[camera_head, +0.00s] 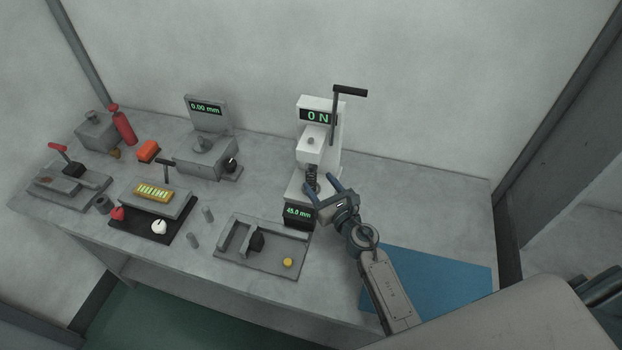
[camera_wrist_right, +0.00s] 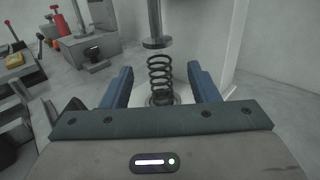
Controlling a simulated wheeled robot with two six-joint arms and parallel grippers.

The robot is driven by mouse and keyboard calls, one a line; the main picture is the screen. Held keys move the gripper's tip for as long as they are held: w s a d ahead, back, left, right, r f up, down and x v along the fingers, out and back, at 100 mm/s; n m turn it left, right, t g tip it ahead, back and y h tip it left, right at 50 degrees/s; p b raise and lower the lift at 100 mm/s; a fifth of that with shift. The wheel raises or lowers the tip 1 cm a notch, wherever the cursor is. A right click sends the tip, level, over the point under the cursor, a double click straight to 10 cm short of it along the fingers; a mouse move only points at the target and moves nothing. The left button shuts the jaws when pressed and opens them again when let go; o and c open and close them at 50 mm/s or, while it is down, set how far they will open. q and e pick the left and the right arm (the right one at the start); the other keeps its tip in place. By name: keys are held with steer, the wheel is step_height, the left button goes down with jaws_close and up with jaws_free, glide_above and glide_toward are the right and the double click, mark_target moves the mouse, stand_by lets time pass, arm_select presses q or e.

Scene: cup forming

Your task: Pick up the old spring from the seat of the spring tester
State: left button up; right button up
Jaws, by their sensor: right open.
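The spring tester (camera_head: 332,135) is white, with a black lever at its upper right and displays reading "0 N" and "45.0 mm". The old spring (camera_head: 311,174), a dark coil, stands upright on the tester's seat (camera_wrist_right: 175,97) below the press rod. In the right wrist view the spring (camera_wrist_right: 160,75) shows between the two blue fingers, with its top just below the round press plate (camera_wrist_right: 157,43). My right gripper (camera_head: 322,186) is open at the tester, its fingers on either side of the spring and apart from it. My left gripper is not in view.
A grey tray (camera_head: 230,262) with a black part and a yellow button lies left of the tester. A blue mat (camera_head: 430,281) lies to the right. A dial gauge stand (camera_head: 205,145), red bottle (camera_head: 122,125) and other fixtures fill the left bench. The back right is clear.

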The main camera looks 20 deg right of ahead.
mark_target(314, 178)
steer(key=shift+w, duration=0.3)
steer(key=w, duration=0.3)
steer(key=w+a+f, duration=0.1)
steer(key=w, duration=0.1)
steer(key=shift+a, duration=0.1)
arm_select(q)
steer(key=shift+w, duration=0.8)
arm_select(e)
steer(key=shift+s+r, duration=0.1)
steer(key=shift+c, duration=0.4)
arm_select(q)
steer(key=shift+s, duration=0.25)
arm_select(e)
steer(key=c, duration=0.9)
